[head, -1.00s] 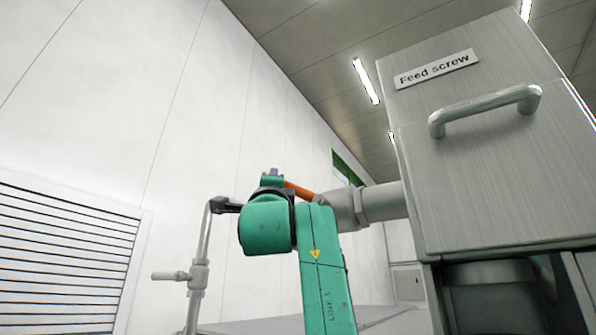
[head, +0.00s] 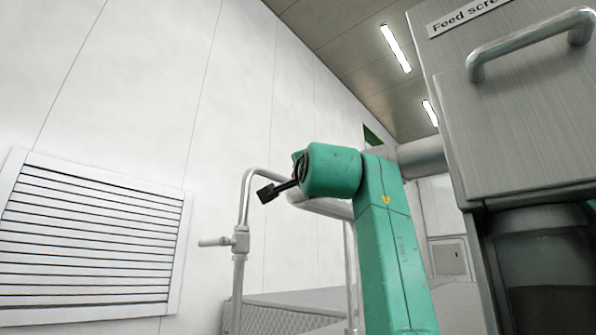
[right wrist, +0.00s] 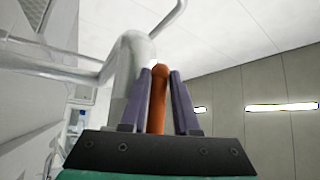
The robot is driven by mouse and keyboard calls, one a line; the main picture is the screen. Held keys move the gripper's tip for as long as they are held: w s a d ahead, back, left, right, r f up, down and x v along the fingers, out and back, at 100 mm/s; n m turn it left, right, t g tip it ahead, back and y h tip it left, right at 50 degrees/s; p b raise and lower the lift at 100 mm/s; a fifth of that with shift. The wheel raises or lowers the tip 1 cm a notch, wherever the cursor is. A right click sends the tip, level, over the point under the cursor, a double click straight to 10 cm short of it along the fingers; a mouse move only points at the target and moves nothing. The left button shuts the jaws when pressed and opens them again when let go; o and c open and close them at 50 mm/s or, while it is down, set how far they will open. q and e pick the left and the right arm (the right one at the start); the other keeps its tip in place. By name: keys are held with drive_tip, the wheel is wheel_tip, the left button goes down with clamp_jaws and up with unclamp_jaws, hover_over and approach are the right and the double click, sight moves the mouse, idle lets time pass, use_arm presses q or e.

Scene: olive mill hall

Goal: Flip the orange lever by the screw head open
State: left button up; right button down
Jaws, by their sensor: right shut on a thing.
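The orange lever (right wrist: 157,98) shows in the right wrist view, standing upright in the picture between the two purple fingers of my right gripper (right wrist: 160,75). The fingers are shut on it, and its rounded tip shows between the fingertips. In the head view my green right arm hides the lever and the fingers. A grey pipe (head: 422,157) runs left from the steel housing labelled "Feed screw" (head: 540,130) and passes behind my arm. My left gripper is not in view.
A bent steel pipe with a side handle (head: 213,241) stands left of my arm. A louvred vent (head: 90,240) is on the white wall at left. The housing's bar handle (head: 530,40) juts out at upper right. A pale bent pipe (right wrist: 130,62) is close behind the fingers.

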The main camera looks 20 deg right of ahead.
drive_tip(key=shift+d, duration=0.15)
drive_tip(key=c, duration=0.9)
unclamp_jaws()
drive_tip(key=shift+c, duration=0.2)
drive_tip(key=shift+o, duration=0.9)
drive_tip(key=shift+d, duration=0.15)
drive_tip(key=shift+w+d+f, duration=0.1)
drive_tip(key=shift+d, duration=0.25)
drive_tip(key=shift+s+a+f+b, duration=0.2)
drive_tip(key=shift+s+a+b, duration=0.05)
drive_tip(key=shift+b, duration=0.1)
drive_tip(key=b+v, duration=0.8)
drive_tip(key=v, duration=0.5)
drive_tip(key=shift+s, duration=0.45)
